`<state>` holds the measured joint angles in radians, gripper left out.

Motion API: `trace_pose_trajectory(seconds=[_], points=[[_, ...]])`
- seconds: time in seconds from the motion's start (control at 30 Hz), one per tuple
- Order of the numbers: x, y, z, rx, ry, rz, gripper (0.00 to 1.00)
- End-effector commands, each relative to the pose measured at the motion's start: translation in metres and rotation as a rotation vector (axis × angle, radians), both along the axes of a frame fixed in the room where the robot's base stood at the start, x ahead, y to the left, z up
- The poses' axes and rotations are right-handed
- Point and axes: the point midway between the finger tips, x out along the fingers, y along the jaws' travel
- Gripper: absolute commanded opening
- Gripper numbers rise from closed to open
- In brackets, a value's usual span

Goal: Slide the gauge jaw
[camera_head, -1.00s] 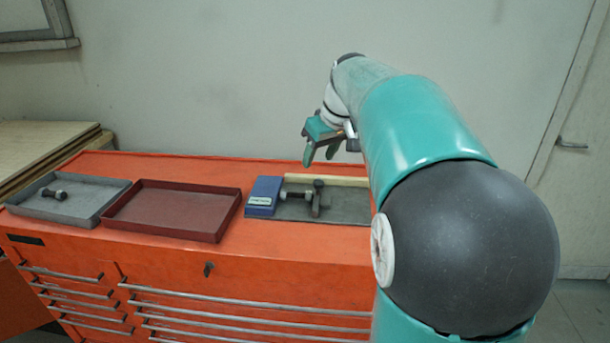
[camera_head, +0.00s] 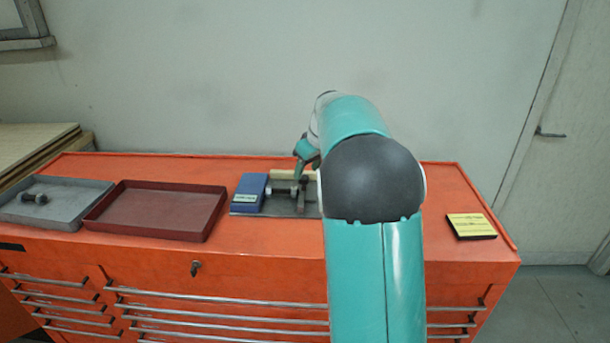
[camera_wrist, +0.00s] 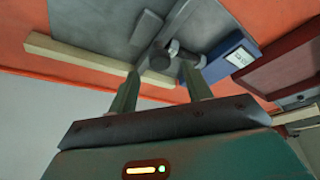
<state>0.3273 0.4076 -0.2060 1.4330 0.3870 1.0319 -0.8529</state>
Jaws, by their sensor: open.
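The gauge in the head view has a blue block (camera_head: 250,190) at its left end and a grey plate (camera_head: 258,212). A dark jaw (camera_head: 301,198) stands on the plate, right of a bolt (camera_head: 280,189). My gripper (camera_head: 306,162) is over the back of the gauge, partly hidden by my arm. In the wrist view, the open fingers (camera_wrist: 160,75) reach toward the dark round end of the jaw piece (camera_wrist: 157,58), which appears between the fingertips. The bolt (camera_wrist: 188,55) and blue block (camera_wrist: 220,60) lie to the right. Contact cannot be told.
A wooden strip (camera_head: 283,174) runs along the back of the gauge. A red empty tray (camera_head: 155,208) and a grey tray (camera_head: 70,216) holding another bolt (camera_head: 35,198) are to the left. A yellow-labelled pad (camera_head: 471,226) lies on the orange cabinet top (camera_head: 445,190) at right.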

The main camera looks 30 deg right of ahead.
Motion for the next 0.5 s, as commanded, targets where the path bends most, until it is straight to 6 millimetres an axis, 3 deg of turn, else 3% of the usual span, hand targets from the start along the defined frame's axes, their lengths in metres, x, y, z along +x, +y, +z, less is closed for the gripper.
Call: trace_pose_trajectory(seconds=[0.2, 0.5], points=[[0.010, 0.002, -0.026, 0.000, 0.001, 0.000, 0.49], [0.012, 0.002, -0.030, -0.001, 0.000, 0.000, 0.49]])
